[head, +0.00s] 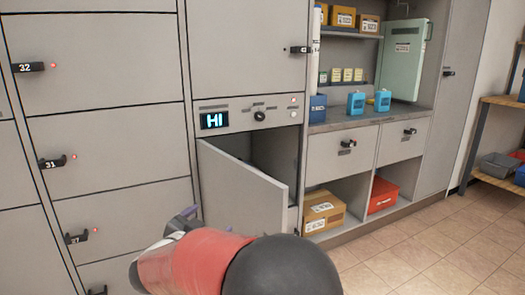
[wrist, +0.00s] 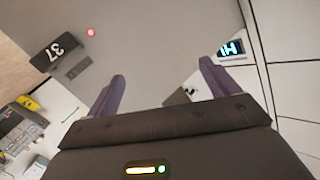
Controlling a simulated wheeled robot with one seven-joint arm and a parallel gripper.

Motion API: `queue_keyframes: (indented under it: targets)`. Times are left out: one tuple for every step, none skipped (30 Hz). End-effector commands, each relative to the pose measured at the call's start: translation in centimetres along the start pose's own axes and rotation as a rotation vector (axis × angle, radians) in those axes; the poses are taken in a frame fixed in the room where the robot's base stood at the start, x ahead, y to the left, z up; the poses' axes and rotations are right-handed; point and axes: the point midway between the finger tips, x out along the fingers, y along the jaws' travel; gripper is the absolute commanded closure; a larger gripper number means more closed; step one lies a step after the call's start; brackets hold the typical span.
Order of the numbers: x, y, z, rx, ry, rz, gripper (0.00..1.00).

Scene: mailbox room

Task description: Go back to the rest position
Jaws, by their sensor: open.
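My gripper (wrist: 161,88) is open in the wrist view, with two purple fingers spread apart and nothing between them. A grey locker door with a black handle marked 37 (wrist: 56,56) and a red light lies beyond the fingers. The display also shows in the wrist view (wrist: 231,48).
Locker doors with handles 32 (head: 28,67) and 31 (head: 52,162) are shut at the left. A cardboard box (head: 323,211) and a red box (head: 381,194) sit in the low shelves. A wooden shelf unit (head: 495,140) stands at the right. The tiled floor (head: 440,245) is clear.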

Motion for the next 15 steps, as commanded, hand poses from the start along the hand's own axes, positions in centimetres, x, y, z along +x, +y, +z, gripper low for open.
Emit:
queue_keyframes:
  targets:
    - [1.1,0.1,-2.6,0.029,-0.02,-0.062,0.13]
    - [1.5,0.0,-3.8,0.042,-0.041,-0.109,0.13]
    - [2.0,0.1,-5.6,0.053,-0.071,-0.175,0.13]
    - [2.2,0.3,-6.8,0.054,-0.097,-0.226,0.13]
    - [2.2,0.6,-7.9,0.053,-0.124,-0.273,0.13]
    - [2.0,1.1,-9.3,0.044,-0.162,-0.333,0.13]
    - [1.7,1.7,-10.2,0.032,-0.192,-0.373,0.13]
    - [1.3,2.3,-11.0,0.017,-0.223,-0.411,0.13]
    - [0.6,3.5,-11.8,-0.009,-0.266,-0.453,0.13]
    - [0.0,4.5,-12.3,-0.034,-0.3,-0.48,0.13]
    - [-0.7,5.6,-12.8,-0.06,-0.336,-0.502,0.13]
    - [-1.7,7.4,-13.1,-0.099,-0.385,-0.522,0.13]
    - [-2.6,8.8,-13.2,-0.131,-0.424,-0.531,0.13]
    - [-3.5,10.5,-13.2,-0.165,-0.464,-0.534,0.13]
    - [-4.7,12.8,-13.2,-0.211,-0.519,-0.529,0.13]
